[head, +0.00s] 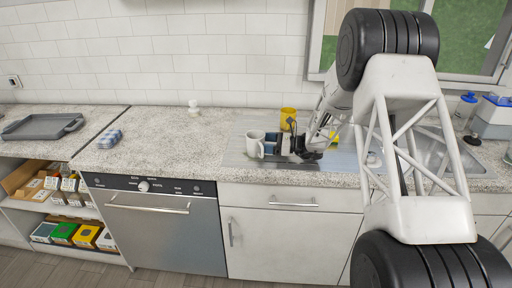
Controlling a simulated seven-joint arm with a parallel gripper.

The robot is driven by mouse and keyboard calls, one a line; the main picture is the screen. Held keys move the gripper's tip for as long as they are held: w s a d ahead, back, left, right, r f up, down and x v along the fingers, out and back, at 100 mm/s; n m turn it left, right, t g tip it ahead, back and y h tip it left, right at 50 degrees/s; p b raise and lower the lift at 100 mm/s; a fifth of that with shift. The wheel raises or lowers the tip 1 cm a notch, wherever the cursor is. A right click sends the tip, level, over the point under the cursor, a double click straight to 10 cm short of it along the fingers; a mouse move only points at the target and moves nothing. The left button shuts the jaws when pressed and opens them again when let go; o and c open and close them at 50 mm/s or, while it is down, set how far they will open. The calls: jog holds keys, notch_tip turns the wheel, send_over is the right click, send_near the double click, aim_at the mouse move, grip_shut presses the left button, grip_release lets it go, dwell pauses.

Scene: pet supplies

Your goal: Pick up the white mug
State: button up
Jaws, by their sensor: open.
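The white mug (255,145) stands upright on the counter, near the middle of the head view, with its handle toward the front right. My gripper (274,145) is open and just to the right of the mug, reaching in from the right at counter height. Its fingers are small and dark here, and I cannot tell whether they touch the mug or reach around it. The mug's right side is close against the fingers.
A yellow cup (288,115) stands behind my gripper. The sink (430,150) is to the right, with blue-capped containers (494,115) beyond. A checkered cloth-like item (109,139), a small white object (194,107) and a grey tray (42,126) lie left. The counter left of the mug is mostly clear.

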aim_at(258, 133)
jog(key=shift+w+a, duration=0.2)
jog(key=shift+a, duration=1.8)
jog(key=shift+c, duration=0.3)
jog(key=c, duration=0.6)
jog(key=shift+r, duration=0.15)
jog(key=shift+c, duration=0.3)
jog(key=shift+r, duration=0.75)
notch_tip(258, 133, up, 2)
jog(key=shift+r, duration=0.1)
jog(key=s+d+r, duration=0.1)
jog(key=s+d, duration=0.3)
jog(key=s, duration=1.1)
jog(key=shift+s+d, duration=0.2)
